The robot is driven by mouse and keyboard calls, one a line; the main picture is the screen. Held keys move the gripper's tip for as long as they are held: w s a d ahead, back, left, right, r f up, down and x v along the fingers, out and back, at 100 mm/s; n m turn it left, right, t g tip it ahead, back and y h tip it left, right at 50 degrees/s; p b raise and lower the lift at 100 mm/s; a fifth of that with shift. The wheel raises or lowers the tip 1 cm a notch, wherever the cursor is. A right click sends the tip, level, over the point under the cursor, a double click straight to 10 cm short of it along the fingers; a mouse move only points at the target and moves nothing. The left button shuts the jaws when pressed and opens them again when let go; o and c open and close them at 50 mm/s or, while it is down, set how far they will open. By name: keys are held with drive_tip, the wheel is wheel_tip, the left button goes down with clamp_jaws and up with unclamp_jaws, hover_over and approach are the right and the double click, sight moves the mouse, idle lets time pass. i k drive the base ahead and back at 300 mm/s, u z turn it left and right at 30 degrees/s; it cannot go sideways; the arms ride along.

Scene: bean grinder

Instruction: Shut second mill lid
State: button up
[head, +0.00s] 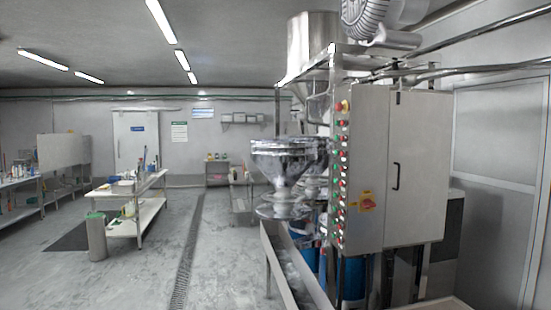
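A bean-grinding machine stands at the right of the head view. A shiny steel funnel-shaped hopper (283,165) sticks out at its left side, with a round flange (284,208) below its narrow neck. A second funnel seems to stand behind it, mostly hidden. A larger steel hopper (312,45) sits on top of the frame. I cannot make out which part is the second mill lid, or whether a lid is open or shut. My gripper is not in view.
A grey control cabinet (418,165) with a column of buttons stands right of the hoppers. A metal trough (285,268) runs below, beside blue drums. A workbench (140,185) and a bin (96,238) stand at left. The floor between bench and trough is clear.

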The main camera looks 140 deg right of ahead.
sight(284, 162)
drive_tip(key=z, duration=0.15)
drive_tip(key=k, duration=0.1)
drive_tip(key=z, duration=3.3)
drive_tip(key=i, duration=0.55)
drive_tip(key=z, duration=0.25)
